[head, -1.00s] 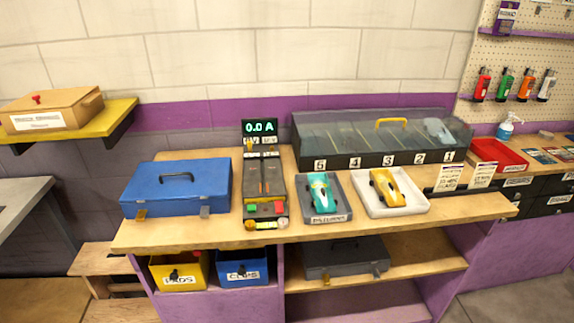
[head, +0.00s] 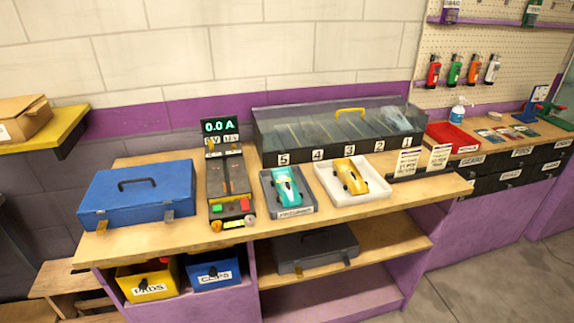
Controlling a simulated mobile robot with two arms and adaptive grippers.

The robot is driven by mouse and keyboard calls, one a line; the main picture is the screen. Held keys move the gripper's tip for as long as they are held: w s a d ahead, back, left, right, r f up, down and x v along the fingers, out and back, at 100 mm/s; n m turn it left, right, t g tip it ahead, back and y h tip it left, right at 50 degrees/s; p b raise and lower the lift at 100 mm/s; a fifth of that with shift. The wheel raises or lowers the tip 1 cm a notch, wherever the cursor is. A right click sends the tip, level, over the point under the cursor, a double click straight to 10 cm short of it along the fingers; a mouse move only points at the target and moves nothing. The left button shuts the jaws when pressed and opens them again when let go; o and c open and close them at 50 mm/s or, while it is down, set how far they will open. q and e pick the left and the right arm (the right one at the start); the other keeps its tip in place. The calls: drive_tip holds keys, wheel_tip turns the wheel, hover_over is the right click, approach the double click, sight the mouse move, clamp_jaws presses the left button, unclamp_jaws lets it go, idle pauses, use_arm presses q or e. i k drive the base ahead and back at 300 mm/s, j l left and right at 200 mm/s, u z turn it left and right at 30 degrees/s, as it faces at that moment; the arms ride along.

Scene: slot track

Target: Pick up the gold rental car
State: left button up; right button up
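The gold car (head: 350,176) lies in a white tray (head: 383,191) on the wooden counter, to the right of the middle. It points slightly away to the left and nothing covers it. A teal car (head: 284,184) lies in a grey labelled tray (head: 301,210) just left of the white tray. Neither of my grippers shows in the head view.
A clear-lidded case (head: 300,125) with numbered slots stands behind the trays. A power meter unit (head: 229,180) and a blue case (head: 139,192) are to the left. Small signs (head: 407,162) and a red bin (head: 452,137) are to the right. Bare counter (head: 430,188) lies right of the white tray.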

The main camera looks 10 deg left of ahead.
sight(346, 171)
drive_tip(key=i+u, duration=0.3)
drive_tip(key=i, duration=0.6)
